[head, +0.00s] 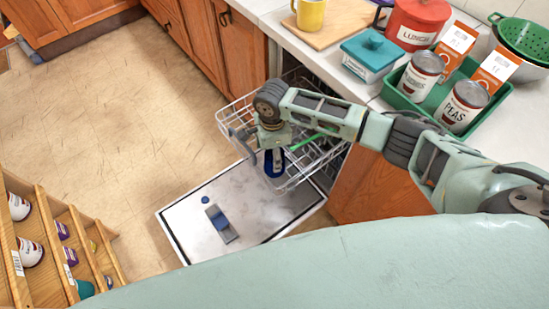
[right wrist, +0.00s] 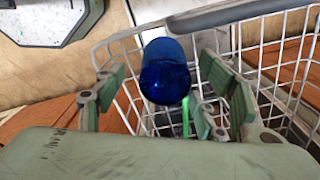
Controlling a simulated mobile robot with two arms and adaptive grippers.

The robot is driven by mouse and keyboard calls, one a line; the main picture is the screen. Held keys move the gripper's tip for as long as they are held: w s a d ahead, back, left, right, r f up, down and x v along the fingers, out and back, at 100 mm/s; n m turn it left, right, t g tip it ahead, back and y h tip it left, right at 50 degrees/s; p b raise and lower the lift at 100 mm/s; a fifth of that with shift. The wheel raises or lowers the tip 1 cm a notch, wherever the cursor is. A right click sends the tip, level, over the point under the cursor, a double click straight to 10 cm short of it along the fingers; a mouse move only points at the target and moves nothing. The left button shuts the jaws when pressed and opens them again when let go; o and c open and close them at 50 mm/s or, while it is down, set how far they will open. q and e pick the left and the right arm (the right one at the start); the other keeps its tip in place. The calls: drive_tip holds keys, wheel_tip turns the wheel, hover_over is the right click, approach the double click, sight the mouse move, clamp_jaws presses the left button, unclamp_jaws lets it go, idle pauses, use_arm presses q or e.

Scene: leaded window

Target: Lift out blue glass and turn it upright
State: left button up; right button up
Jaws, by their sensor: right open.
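The blue glass (head: 274,166) is at the dishwasher's wire rack (head: 232,118), directly below my right gripper (head: 272,148). In the right wrist view the blue glass (right wrist: 165,68) shows between the two spread finger pads of my right gripper (right wrist: 162,90). The gripper is open, with gaps to the glass in that picture; I see no contact. Whether the glass is mouth up or mouth down I cannot tell. My left gripper is in neither view.
The open dishwasher door (head: 185,214) lies below the rack. A green item (head: 304,142) lies in the rack beside the glass. The counter holds a teal box (head: 370,56), a red canister (head: 416,22) and a green tray (head: 404,102) with cans.

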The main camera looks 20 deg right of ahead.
drive_tip(key=f, duration=0.4)
drive_tip(key=shift+w+d, duration=0.1)
drive_tip(key=shift+d, duration=0.25)
drive_tip(key=shift+c, duration=0.6)
drive_tip(key=c, duration=1.2)
drive_tip(key=shift+r, duration=0.15)
drive_tip(key=shift+c, duration=0.2)
